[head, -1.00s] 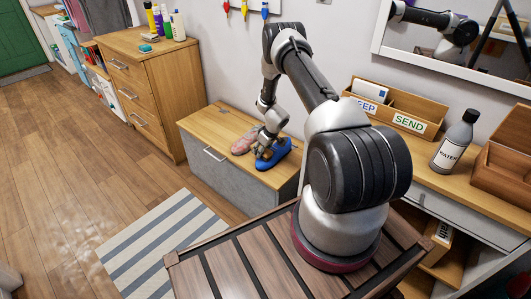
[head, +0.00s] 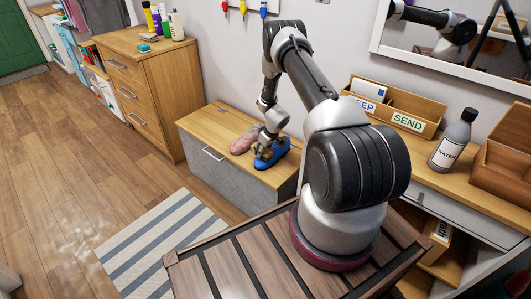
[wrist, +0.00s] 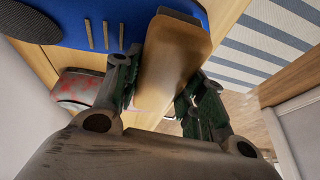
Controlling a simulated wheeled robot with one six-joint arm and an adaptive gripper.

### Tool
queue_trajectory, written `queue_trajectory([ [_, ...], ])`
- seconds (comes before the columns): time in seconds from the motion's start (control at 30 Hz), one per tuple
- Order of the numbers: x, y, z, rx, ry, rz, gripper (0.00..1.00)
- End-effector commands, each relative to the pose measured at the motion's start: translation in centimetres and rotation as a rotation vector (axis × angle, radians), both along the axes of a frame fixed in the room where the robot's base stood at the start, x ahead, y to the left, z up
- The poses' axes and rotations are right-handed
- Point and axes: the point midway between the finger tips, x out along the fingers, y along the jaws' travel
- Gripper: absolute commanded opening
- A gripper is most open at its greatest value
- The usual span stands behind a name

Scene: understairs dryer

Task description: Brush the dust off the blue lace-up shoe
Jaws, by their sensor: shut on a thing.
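The blue lace-up shoe (head: 281,152) sits on the wooden top of a storage bench, and it fills the upper left of the wrist view (wrist: 60,32). My gripper (head: 264,152) is low over the shoe in the head view. In the wrist view my gripper (wrist: 160,88) is shut on a tan wooden block, likely the brush (wrist: 172,62). The block's far end lies against or right beside the shoe's edge; contact is unclear. Its bristles are hidden. I cannot make out dust on the shoe.
A pinkish shoe (head: 243,144) lies left of the blue shoe on the bench (head: 203,122). A drawer cabinet (head: 140,85) stands further left. A striped rug (head: 160,240) lies in front. A water bottle (head: 453,140) and a sorter box (head: 408,108) stand on the right counter.

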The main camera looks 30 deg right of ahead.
Motion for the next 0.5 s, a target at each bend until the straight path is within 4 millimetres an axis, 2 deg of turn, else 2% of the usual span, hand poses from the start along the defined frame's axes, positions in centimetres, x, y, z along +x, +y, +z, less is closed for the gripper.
queue_trajectory([
  [0.1, 0.9, 0.3, 0.0, 0.0, 0.0, 0.0, 0.21],
  [0.23, 0.9, 0.3, 0.0, 0.0, 0.001, -0.001, 0.21],
  [0.5, -2.1, -0.8, 0.0, 0.002, 0.001, -0.005, 0.21],
])
